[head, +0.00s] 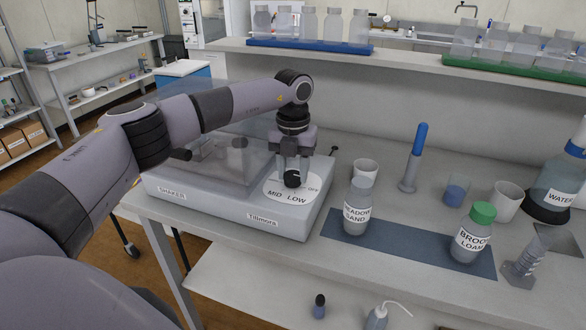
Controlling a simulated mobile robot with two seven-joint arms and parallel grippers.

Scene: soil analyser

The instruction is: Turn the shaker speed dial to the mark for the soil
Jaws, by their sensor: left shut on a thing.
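The shaker (185,208) is a pale box with a clear cover, standing at the left end of the bench. Its white dial plate (276,196) shows the words MID, LOW and OFF. My left gripper (292,178) points down over this plate and is shut on the dark speed dial (292,180). The gripper hides much of the dial and part of the plate, so I cannot tell which mark it points at. A bottle labelled "...adow sand" (357,207) and a green-capped bottle labelled "Brook loam" (472,235) stand on a blue-grey mat (405,246). My right gripper is not in view.
White cups (506,202), a blue-topped cylinder (414,160), a beaker with blue liquid (456,191) and a water bottle (562,180) stand right of the shaker. A shelf (400,72) with racked bottles runs behind. A lower shelf (260,290) lies in front.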

